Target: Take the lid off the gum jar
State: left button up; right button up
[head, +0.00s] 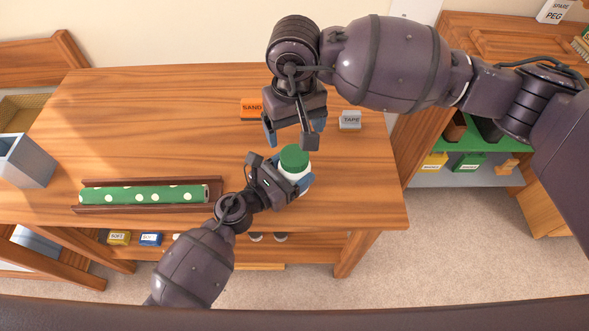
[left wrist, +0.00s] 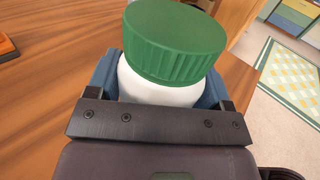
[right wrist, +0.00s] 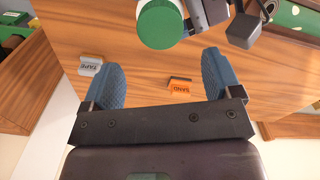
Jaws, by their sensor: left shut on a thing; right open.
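The gum jar is a white jar (head: 289,173) with a ribbed green lid (head: 294,158), standing at the table's right front part. The lid sits on the jar. My left gripper (head: 290,185) is shut around the white body below the lid; the left wrist view shows the white body (left wrist: 160,88) between its blue fingers and the green lid (left wrist: 175,42) above them. My right gripper (head: 293,133) is open and empty, just behind and above the jar. In the right wrist view the green lid (right wrist: 160,24) lies beyond the open fingertips (right wrist: 170,62).
An orange SAND block (head: 251,108) and a grey TAPE block (head: 350,120) lie on the table behind the jar. A green dotted roll (head: 145,194) rests in a wooden tray (head: 196,206) at left. The wooden table (head: 150,130) is clear in its middle left.

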aim_at(294, 155)
jog(key=m, duration=0.9)
jog(key=w+r+m, duration=0.1)
jog(key=m, duration=0.8)
jog(key=d+m+h, duration=0.1)
jog(key=m, duration=0.8)
jog(key=shift+w+r+t, duration=0.15)
jog(key=shift+r+t, duration=0.05)
jog(key=shift+t, duration=0.2)
jog(key=m, duration=0.5)
jog(key=shift+s+f, duration=0.25)
jog(key=shift+f, duration=0.15)
jog(key=m, duration=0.6)
jog(key=shift+s+f+g, duration=0.25)
jog(key=shift+f+g, duration=0.05)
jog(key=m, duration=0.5)
jog(key=shift+s+a+y, duration=0.1)
jog(key=shift+a+y, duration=0.2)
jog(key=shift+y, duration=0.1)
jog(key=m, duration=0.6)
jog(key=shift+a, duration=0.2)
jog(key=shift+s+f+m, duration=0.1)
jog(key=shift+f+m, duration=0.2)
jog(key=shift+f, duration=3.75)
